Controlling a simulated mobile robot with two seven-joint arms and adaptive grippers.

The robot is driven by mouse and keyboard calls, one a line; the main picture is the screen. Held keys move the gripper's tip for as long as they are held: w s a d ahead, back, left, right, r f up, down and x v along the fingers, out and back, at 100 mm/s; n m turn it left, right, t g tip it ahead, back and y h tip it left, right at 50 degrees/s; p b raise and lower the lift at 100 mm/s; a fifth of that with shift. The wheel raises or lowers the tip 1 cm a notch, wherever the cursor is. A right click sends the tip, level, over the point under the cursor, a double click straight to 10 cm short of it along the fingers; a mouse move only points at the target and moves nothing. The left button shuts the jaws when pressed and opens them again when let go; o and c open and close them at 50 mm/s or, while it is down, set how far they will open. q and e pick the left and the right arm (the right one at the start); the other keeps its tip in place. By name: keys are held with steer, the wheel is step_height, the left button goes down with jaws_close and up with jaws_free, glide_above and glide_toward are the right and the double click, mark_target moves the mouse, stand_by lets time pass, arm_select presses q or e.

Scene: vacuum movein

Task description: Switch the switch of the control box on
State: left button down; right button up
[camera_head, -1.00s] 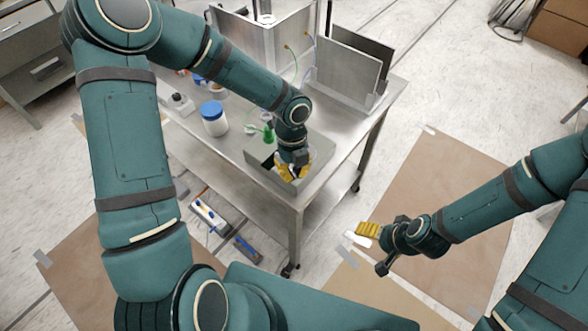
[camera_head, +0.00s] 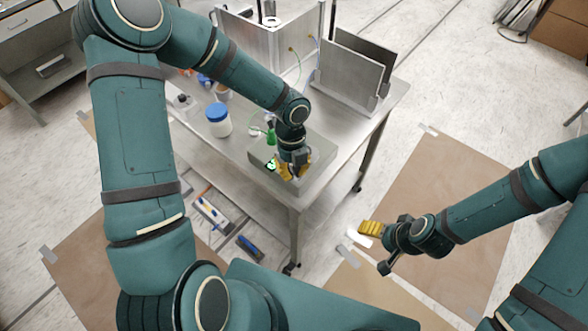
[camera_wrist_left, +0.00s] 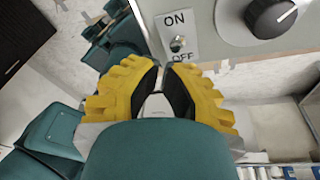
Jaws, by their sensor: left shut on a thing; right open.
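The grey control box (camera_head: 318,168) sits at the front corner of the metal table. A bright green light (camera_head: 271,166) shows on its top. In the left wrist view the box's panel (camera_wrist_left: 205,30) carries a small metal toggle switch (camera_wrist_left: 178,43) between the ON and OFF labels. I cannot tell clearly which way its lever points. My left gripper (camera_head: 291,172), with yellow, black-padded fingers, is at the box. In the wrist view its fingertips (camera_wrist_left: 163,69) are close together right by the switch; their contact with the lever is not clear. My right gripper (camera_head: 369,229) is open and empty, off the table.
A black knob (camera_wrist_left: 262,15) is beside the switch on the panel. A white jar with a blue lid (camera_head: 218,122) and a green bottle (camera_head: 270,132) stand on the table (camera_head: 345,160). Metal plates (camera_head: 352,68) stand at the back. A lower shelf holds tools.

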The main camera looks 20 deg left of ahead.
arm_select(q)
steer(key=shift+p+v, duration=0.75)
steer(key=shift+v, duration=0.05)
steer(key=shift+s, duration=0.2)
arm_select(e)
steer(key=shift+r, duration=0.7)
arm_select(q)
steer(key=shift+d, duration=0.15)
